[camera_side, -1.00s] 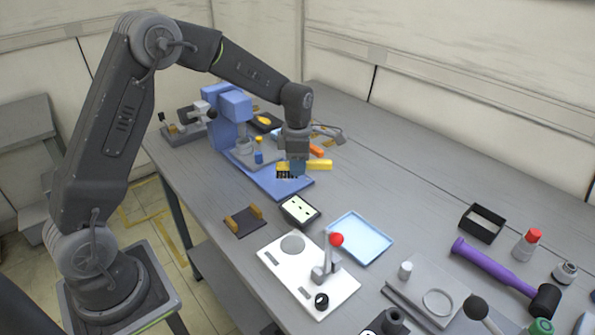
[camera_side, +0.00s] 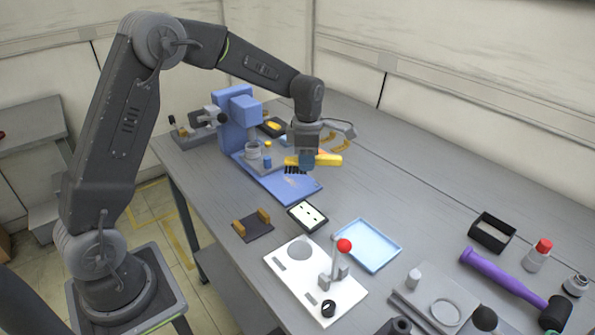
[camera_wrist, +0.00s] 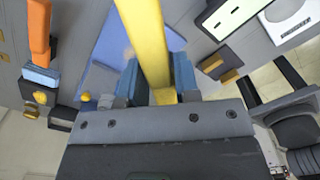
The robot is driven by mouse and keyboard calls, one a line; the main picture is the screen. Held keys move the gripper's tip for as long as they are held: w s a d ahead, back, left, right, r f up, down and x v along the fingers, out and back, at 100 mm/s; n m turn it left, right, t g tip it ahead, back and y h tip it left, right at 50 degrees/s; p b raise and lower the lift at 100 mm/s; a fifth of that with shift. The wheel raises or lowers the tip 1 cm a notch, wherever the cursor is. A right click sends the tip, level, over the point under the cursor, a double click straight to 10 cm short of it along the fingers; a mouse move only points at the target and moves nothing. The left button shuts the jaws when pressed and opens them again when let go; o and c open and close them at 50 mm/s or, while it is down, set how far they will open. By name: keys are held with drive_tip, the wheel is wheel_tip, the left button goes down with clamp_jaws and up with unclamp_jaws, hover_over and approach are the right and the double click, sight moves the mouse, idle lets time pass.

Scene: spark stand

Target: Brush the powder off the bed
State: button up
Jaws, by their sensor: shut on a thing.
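My gripper (camera_side: 307,164) is shut on the yellow handle of a brush (camera_side: 328,160). The handle also runs between the blue fingers in the wrist view (camera_wrist: 146,38). Dark bristles show just left of the fingers in the side view, over the blue bed (camera_side: 306,192). I cannot tell whether they touch it. The bed is a flat blue plate in front of a blue machine, and it also shows left of the handle in the wrist view (camera_wrist: 98,60). A faint pale patch of powder (camera_side: 290,182) shows on the bed; its extent is unclear.
The blue machine (camera_side: 237,108) stands behind the bed with small parts at its base. A black-framed panel (camera_side: 307,216) and a brown-stopped dark plate (camera_side: 252,228) lie in front. A light blue tray (camera_side: 367,246) and a white plate with a red-knobbed lever (camera_side: 344,246) lie nearer.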

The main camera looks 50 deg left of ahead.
drive_tip(key=m, duration=0.3)
drive_tip(key=shift+w+a+m, duration=0.1)
drive_tip(key=shift+w+m, duration=0.15)
drive_tip(key=shift+m, duration=0.05)
drive_tip(key=m, duration=0.3)
drive_tip(key=shift+w+m, duration=0.2)
drive_tip(key=shift+m, duration=0.2)
drive_tip(key=m, duration=1.9)
hover_over(310, 188)
drive_tip(key=d, duration=0.1)
drive_tip(key=shift+f, duration=3.5)
drive_tip(key=shift+a+f, duration=0.55)
drive_tip(key=shift+f, duration=0.05)
drive_tip(key=shift+c, duration=0.2)
drive_tip(key=shift+a, duration=4.1)
drive_tip(key=shift+d, duration=4.45)
drive_tip(key=shift+d+r, duration=0.15)
drive_tip(key=shift+d, duration=0.15)
wheel_tip(310, 188, up, 8)
